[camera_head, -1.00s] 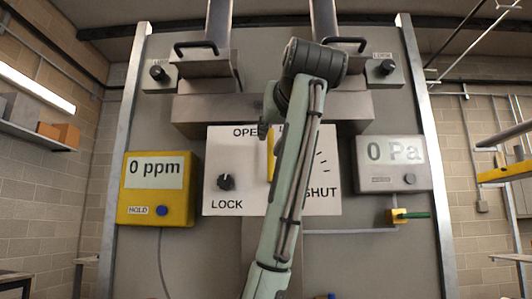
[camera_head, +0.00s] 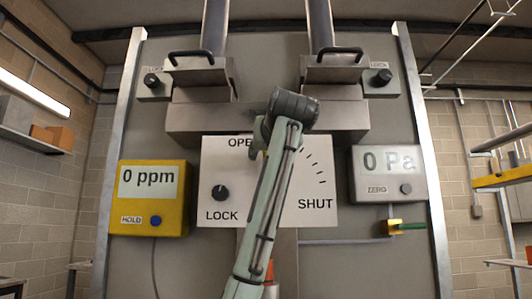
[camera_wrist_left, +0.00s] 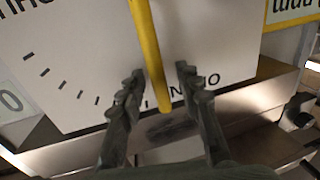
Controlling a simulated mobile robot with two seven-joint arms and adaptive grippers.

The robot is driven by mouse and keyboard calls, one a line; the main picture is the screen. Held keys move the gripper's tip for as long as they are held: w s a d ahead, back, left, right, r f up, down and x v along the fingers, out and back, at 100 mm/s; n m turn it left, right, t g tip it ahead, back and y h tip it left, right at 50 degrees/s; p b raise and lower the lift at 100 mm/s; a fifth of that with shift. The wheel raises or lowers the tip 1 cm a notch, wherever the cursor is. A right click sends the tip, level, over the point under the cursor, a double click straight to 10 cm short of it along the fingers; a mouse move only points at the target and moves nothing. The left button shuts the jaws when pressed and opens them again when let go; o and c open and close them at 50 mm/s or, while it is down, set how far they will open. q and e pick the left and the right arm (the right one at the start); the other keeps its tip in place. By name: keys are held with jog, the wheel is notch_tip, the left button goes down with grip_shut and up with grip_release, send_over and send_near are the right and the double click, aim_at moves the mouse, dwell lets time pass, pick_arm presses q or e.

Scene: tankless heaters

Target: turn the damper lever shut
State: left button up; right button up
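The damper lever (camera_wrist_left: 148,45) is a yellow bar on a white dial plate (camera_head: 220,165) marked OPEN, SHUT and LOCK. In the left wrist view, where the plate appears upside down, the lever's free end lies between the two fingers of my left gripper (camera_wrist_left: 160,75), near the OPEN lettering. The fingers are apart, with a gap on each side of the lever. In the head view my left arm hides the lever, and only part of my left gripper (camera_head: 258,138) shows. My right gripper is not in view.
A black LOCK knob (camera_head: 220,192) sits at the plate's lower left. A yellow 0 ppm meter (camera_head: 153,198) is to the left, a grey 0 Pa meter (camera_head: 388,174) to the right. Two black handles (camera_head: 190,56) (camera_head: 343,53) project above.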

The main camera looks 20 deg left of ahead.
pick_arm(q)
grip_shut()
dwell(0.5)
